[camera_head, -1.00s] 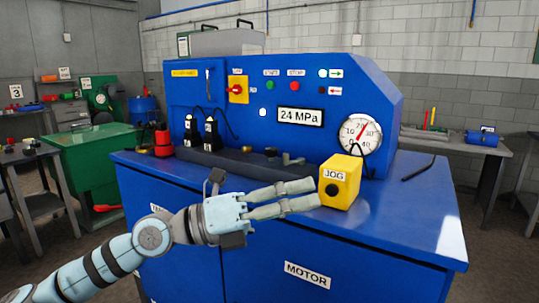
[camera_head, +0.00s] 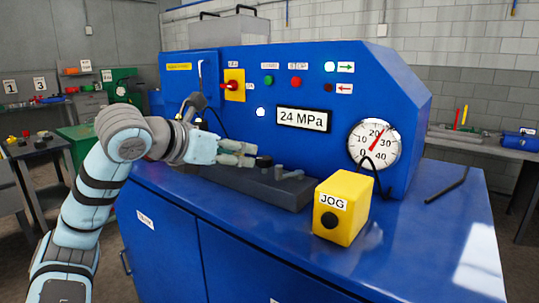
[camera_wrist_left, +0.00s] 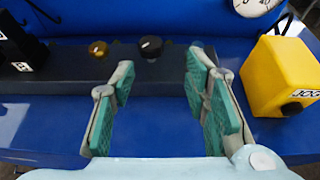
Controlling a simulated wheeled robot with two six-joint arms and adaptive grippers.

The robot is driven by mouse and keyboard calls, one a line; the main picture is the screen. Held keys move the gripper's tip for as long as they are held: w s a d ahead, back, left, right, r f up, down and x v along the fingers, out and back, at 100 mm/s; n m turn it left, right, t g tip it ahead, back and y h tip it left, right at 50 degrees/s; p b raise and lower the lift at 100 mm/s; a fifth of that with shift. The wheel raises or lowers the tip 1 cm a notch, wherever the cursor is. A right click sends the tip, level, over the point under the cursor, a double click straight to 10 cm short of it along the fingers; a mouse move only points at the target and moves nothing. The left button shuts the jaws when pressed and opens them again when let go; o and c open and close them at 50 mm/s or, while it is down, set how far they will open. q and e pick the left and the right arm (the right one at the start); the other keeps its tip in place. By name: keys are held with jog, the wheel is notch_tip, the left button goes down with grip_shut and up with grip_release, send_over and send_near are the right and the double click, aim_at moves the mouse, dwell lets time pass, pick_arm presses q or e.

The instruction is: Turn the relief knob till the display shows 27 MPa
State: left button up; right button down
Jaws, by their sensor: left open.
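The display (camera_head: 302,117) on the blue panel reads 24 MPa. A dark manifold block (camera_head: 245,186) lies on the bench below it. In the left wrist view a black round knob (camera_wrist_left: 150,45) and a brass-coloured one (camera_wrist_left: 98,48) stand on this block; no relief label is legible. The black knob also shows in the head view (camera_head: 264,161), beside my fingertips. My left gripper (camera_head: 248,155) is open and empty, its fingers pointing toward the block. In the left wrist view, the black knob lies ahead of the gap between the fingers (camera_wrist_left: 160,78), apart from them. My right gripper is not in view.
A yellow JOG box (camera_head: 349,205) stands right of the block. A round gauge (camera_head: 374,145) has its needle just past 20. A red rotary switch (camera_head: 234,85) is on the panel. The bench top (camera_head: 420,240) is clear at the front right.

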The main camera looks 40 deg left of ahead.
aim_at(262, 159)
pick_arm(q)
jog(key=shift+y, duration=0.3)
jog(key=p+x, duration=0.3)
jog(key=x, duration=0.1)
jog(key=p+x, duration=0.2)
jog(key=x, duration=0.2)
jog(key=a+p+x, duration=0.1)
jog(key=p+x, duration=0.2)
jog(key=x, duration=0.1)
jog(key=shift+f+p, duration=0.15)
jog(key=shift+p, duration=0.15)
jog(key=shift+s, duration=0.2)
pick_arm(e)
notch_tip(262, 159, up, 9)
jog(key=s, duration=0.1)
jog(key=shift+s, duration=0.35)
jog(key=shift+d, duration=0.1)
